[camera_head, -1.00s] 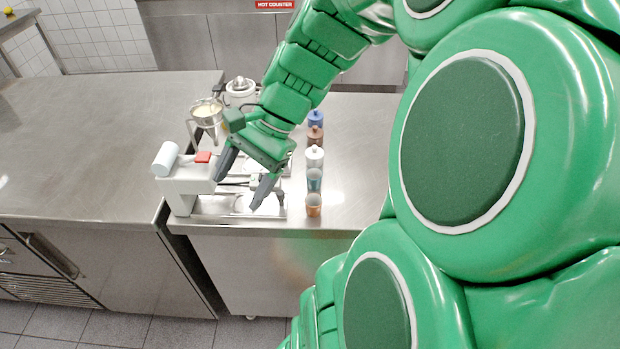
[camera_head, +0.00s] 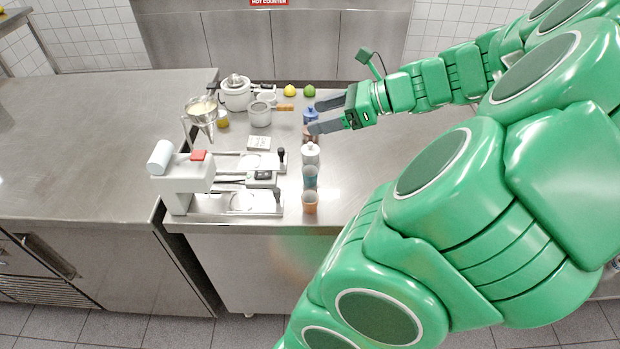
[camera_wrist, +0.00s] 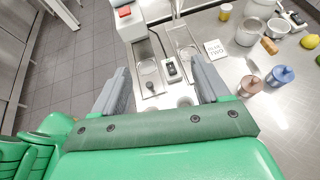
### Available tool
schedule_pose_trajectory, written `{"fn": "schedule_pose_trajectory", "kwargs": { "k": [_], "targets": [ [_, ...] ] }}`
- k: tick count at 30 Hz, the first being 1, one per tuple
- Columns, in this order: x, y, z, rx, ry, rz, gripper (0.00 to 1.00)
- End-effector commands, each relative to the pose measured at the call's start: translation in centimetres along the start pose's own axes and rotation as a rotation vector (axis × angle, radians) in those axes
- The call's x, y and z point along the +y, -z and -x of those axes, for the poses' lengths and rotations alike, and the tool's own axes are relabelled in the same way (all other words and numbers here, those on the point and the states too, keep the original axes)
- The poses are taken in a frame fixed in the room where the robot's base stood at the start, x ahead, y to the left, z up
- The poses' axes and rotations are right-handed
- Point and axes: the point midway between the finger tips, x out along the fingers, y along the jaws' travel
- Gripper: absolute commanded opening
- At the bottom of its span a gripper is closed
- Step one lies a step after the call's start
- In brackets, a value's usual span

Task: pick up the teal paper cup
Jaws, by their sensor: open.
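The teal paper cup (camera_head: 310,177) stands upright on the steel counter in the head view, between a white lidded jar (camera_head: 310,153) behind it and an orange-brown cup (camera_head: 310,202) in front. My gripper (camera_head: 313,117) is open and points left, farther back along the row, by the blue jar (camera_head: 311,115) and the brown jar (camera_head: 307,134), which it partly hides. In the wrist view my gripper's fingers (camera_wrist: 162,76) are spread wide with nothing held between them. I cannot make out the teal cup there; pale round shapes show at the palm's edge.
A white machine with a red button (camera_head: 198,155) stands left of the row, with a tray and scale beside it. Pots (camera_head: 236,95), a hanging strainer (camera_head: 202,110), a yellow lemon (camera_head: 290,91) and a green lime (camera_head: 310,90) lie behind. The counter right of the row is clear.

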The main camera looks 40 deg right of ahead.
Motion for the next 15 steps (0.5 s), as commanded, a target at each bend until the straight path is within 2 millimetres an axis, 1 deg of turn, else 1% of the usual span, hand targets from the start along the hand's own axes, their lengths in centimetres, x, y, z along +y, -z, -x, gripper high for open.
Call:
{"fn": "schedule_pose_trajectory", "kwargs": {
  "k": [1,7,9,11,15],
  "targets": [
    [-0.6,0.4,0.8,-0.016,0.024,-0.031,0.75],
    [-2.4,1.8,3.5,-0.074,0.106,-0.140,0.75],
    [-2.3,3.1,2.5,-0.072,0.096,-0.136,0.75],
    [-2.3,4.2,1.9,-0.072,0.096,-0.134,0.75],
    [-2.4,7.0,0.6,-0.073,0.096,-0.136,0.75]
  ]
}}
